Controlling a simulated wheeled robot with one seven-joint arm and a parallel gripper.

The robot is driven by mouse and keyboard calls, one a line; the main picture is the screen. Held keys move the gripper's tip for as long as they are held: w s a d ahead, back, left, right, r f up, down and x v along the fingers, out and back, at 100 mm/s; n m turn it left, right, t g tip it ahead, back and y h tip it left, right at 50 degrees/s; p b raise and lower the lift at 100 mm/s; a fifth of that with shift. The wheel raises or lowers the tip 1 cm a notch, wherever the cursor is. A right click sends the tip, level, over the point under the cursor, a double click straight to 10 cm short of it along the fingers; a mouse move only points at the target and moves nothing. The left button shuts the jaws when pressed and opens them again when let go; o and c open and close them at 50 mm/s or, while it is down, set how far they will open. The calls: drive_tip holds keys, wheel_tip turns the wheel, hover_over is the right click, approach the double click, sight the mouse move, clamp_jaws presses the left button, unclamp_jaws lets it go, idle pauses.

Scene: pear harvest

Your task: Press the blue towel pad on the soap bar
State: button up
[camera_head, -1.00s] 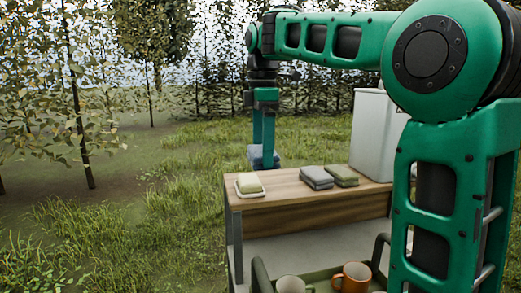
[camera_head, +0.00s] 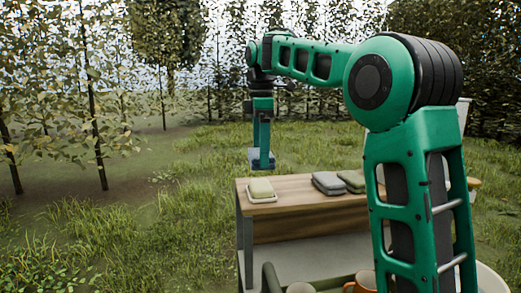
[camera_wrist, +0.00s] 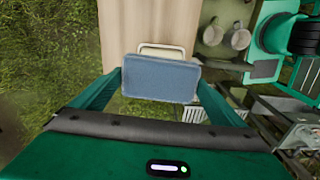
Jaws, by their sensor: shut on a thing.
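My gripper (camera_head: 262,160) hangs at the end of the arm, fingers pointing down, shut on the blue towel pad (camera_wrist: 160,78). The pad also shows between the fingertips in the head view (camera_head: 256,160). The soap bar (camera_head: 261,188) is pale green-yellow and lies on a white dish (camera_head: 262,200) at the left end of the wooden table. In the head view the pad appears above the soap, apart from it.
A grey folded towel (camera_head: 328,183) and a green folded towel (camera_head: 352,179) lie on the wooden table (camera_head: 293,191), right of the soap. Mugs (camera_head: 362,282) stand lower, at the front. Open grass lies left of the table.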

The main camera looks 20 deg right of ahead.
drive_tip(key=shift+f, duration=2.45)
drive_tip(key=shift+f, duration=0.6)
idle(0.4)
drive_tip(key=shift+r, duration=3.6)
